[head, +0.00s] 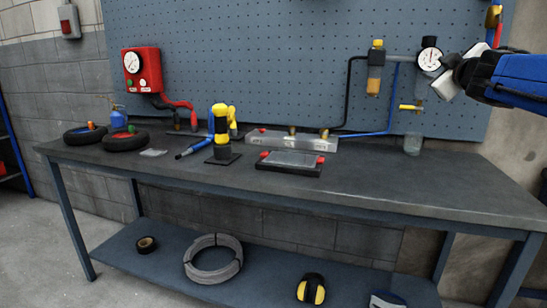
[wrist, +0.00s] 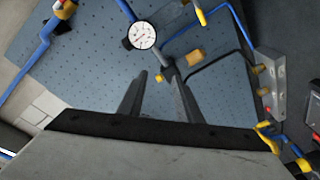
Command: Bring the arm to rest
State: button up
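My gripper (head: 449,72) is at the upper right in the head view, held up in the air in front of the pegboard, beside a round pressure gauge (head: 429,58). My blue arm link comes in from the right edge. In the wrist view my gripper (wrist: 156,78) shows two dark fingers standing apart with nothing between them. The gauge also shows in the wrist view (wrist: 142,35), beyond the fingertips. Whether the gripper touches anything on the wall is not clear, but no contact is visible.
A dark workbench (head: 400,178) stands along the pegboard (head: 270,60). On it are two black rings (head: 85,135), a yellow-and-black tool (head: 222,135) and a tray with a clear cover (head: 290,160). A red gauge box (head: 141,70) hangs on the left. The bench's right part is mostly clear.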

jog(key=s+a+f+m+g+h, duration=0.1)
jog(key=s+f+m+g, duration=0.3)
jog(key=s+f, duration=0.6)
jog(key=s+a+f+m+g+h, duration=0.1)
jog(key=s+a+f+m+g, duration=0.35)
jog(key=f, duration=1.05)
jog(key=s+a+f+g+y, duration=0.2)
jog(key=s+a+f, duration=0.2)
jog(key=s+f, duration=0.6)
jog(key=s+a+f+g+y, duration=0.3)
jog(key=s+a+f, duration=0.2)
jog(key=s+f, duration=0.5)
jog(key=shift+f+n, duration=0.45)
jog(key=shift+f, duration=0.1)
